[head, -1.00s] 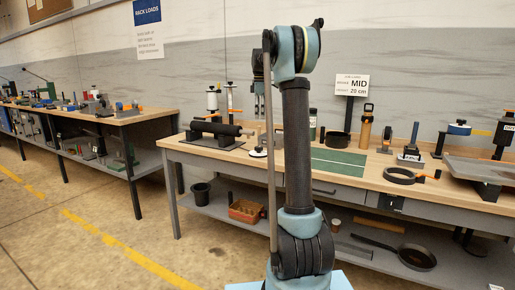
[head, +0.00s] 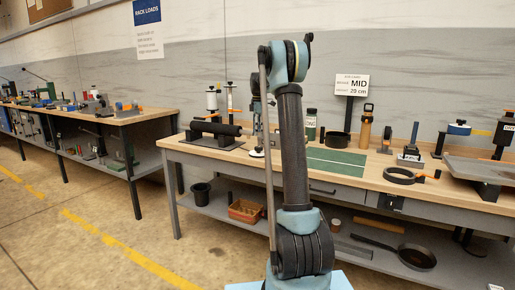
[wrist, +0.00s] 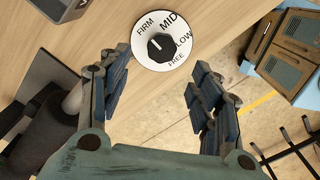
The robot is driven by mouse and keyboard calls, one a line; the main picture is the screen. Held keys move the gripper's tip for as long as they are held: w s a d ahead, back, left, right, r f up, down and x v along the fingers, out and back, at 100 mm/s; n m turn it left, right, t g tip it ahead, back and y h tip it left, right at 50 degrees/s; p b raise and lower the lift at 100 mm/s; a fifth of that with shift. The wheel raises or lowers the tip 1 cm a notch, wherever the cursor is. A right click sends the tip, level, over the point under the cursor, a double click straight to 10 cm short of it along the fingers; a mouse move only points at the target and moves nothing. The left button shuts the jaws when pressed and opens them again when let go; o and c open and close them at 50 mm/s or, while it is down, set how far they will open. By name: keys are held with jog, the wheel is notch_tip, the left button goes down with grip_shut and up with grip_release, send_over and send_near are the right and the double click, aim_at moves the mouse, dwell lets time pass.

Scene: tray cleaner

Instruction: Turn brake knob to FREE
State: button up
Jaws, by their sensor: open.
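The brake knob (wrist: 160,46) is a black knob on a round white dial (wrist: 142,52) marked FIRM, MID, LOW and FREE, in the wrist view at the upper middle. A small white mark on the knob seems to face the upper left, toward FIRM; it is hard to read. In the head view the dial (head: 257,153) shows at the bench's front left edge, partly covered by my arm. My gripper (wrist: 161,62) is open, with one finger on each side below the dial in the wrist view. The fingers appear apart from the knob.
The wooden workbench (head: 215,154) holds a black roller (head: 215,130) left of the dial and a green mat (head: 335,162) to its right. A MID sign (head: 351,85) stands behind. The concrete floor lies beyond the bench edge.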

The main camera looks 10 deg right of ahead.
aim_at(258, 147)
notch_tip(258, 147, down, 9)
jog(key=shift+r, duration=0.2)
dwell(0.3)
jog(key=c, duration=1.1)
jog(key=shift+o, duration=0.2)
jog(key=shift+a, duration=0.15)
